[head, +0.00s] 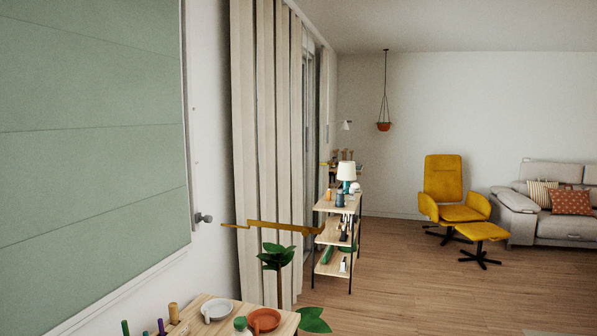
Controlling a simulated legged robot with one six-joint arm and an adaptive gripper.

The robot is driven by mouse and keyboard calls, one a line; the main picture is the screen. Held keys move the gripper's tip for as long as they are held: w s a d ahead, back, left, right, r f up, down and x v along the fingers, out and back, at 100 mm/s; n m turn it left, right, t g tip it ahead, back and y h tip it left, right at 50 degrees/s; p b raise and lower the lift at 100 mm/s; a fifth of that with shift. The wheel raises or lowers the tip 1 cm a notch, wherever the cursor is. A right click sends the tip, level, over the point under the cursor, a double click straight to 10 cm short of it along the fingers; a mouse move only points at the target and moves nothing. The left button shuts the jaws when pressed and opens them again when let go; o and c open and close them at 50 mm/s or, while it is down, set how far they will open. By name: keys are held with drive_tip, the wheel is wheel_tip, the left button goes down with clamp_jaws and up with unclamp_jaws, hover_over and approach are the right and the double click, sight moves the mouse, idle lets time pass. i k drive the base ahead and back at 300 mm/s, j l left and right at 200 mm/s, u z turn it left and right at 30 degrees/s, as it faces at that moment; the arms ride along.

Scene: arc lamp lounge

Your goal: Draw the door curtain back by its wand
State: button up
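The door curtain (266,120) hangs in long beige pleats from near the ceiling at the left of centre in the head view. It hangs along the left wall, and its lower part is partly hidden by a plant and a thin yellow bar. A narrow strip of the glass door (309,95) shows just past its right edge. A further narrow curtain panel (325,100) hangs beyond that strip. I cannot make out the wand against the pleats. My gripper is not in view.
A table (203,303) with dishes stands at the front, with a leafy plant (278,260) behind it. A thin yellow bar (275,228) crosses before the curtain. A shelf unit (330,236) stands by the door. Open wooden floor (420,290) lies to the right.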

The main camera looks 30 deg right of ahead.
sight(296, 24)
drive_tip(key=l+z, duration=0.25)
drive_tip(key=i+l+z, duration=0.2)
drive_tip(key=l, duration=0.25)
drive_tip(key=l+z, duration=0.25)
drive_tip(key=i+l+z, duration=0.65)
drive_tip(key=i, duration=0.25)
drive_tip(key=i+l+z, duration=0.3)
drive_tip(key=i, duration=0.9)
drive_tip(key=i+l+u, duration=0.1)
drive_tip(key=i, duration=0.6)
drive_tip(key=i+u, duration=0.45)
drive_tip(key=i, duration=0.3)
drive_tip(key=i+l+u, duration=0.15)
drive_tip(key=i+u, duration=0.35)
drive_tip(key=i, duration=0.25)
